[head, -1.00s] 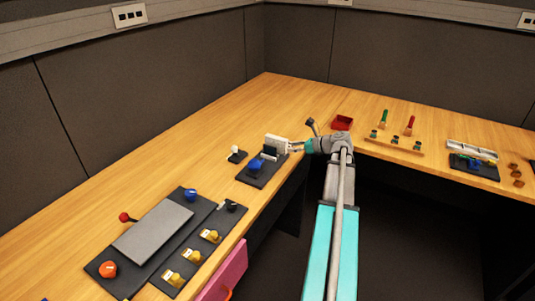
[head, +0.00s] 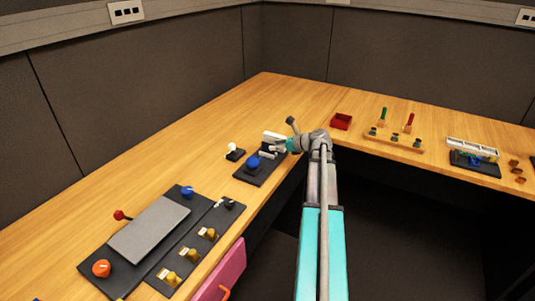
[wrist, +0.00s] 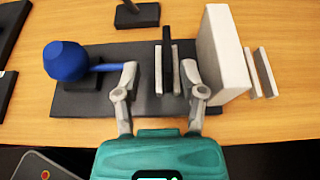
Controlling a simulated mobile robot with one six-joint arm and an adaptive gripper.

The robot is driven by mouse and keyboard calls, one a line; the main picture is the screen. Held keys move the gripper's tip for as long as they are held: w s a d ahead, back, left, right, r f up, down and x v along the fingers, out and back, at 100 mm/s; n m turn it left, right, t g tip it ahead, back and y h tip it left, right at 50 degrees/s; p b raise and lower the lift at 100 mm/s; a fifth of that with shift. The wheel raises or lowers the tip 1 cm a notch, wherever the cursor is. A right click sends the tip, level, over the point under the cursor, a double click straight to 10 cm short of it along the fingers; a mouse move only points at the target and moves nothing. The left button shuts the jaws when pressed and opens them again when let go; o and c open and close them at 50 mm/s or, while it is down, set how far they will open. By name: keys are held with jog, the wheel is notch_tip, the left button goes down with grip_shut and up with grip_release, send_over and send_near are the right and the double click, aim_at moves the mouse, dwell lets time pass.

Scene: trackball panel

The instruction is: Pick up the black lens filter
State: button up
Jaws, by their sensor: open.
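A thin black upright plate, which looks like the black lens filter (wrist: 167,45), stands on edge between two pale slats (wrist: 176,75) on a dark panel (wrist: 75,103) in the wrist view. My gripper (wrist: 160,78) is open, one finger on each side of the filter and slats. The right finger is close to the right slat; I cannot tell if they touch. In the head view my gripper (head: 279,147) is over the right end of the dark panel (head: 247,178) and hides most of the filter there.
A white block (wrist: 222,50) stands just right of the right finger, with more pale slats (wrist: 264,73) beyond. A blue ball with a rod (wrist: 67,61) lies left, its rod end near the left finger. A small black-based white knob (head: 235,151) stands behind.

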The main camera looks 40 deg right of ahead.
aim_at(264, 145)
jog(key=shift+w+a+f, duration=0.2)
jog(key=shift+w+f, duration=0.05)
jog(key=shift+w, duration=0.3)
jog(key=x, duration=0.1)
jog(key=b+x, duration=0.1)
jog(key=x, duration=0.1)
jog(key=b+x, duration=0.1)
jog(key=shift+w+d+f, duration=0.2)
jog(key=shift+w+d, duration=0.05)
jog(key=shift+d, duration=0.05)
jog(key=shift+w+a+f, duration=0.1)
jog(key=shift+w+a, duration=0.05)
jog(key=shift+w, duration=0.25)
grip_shut()
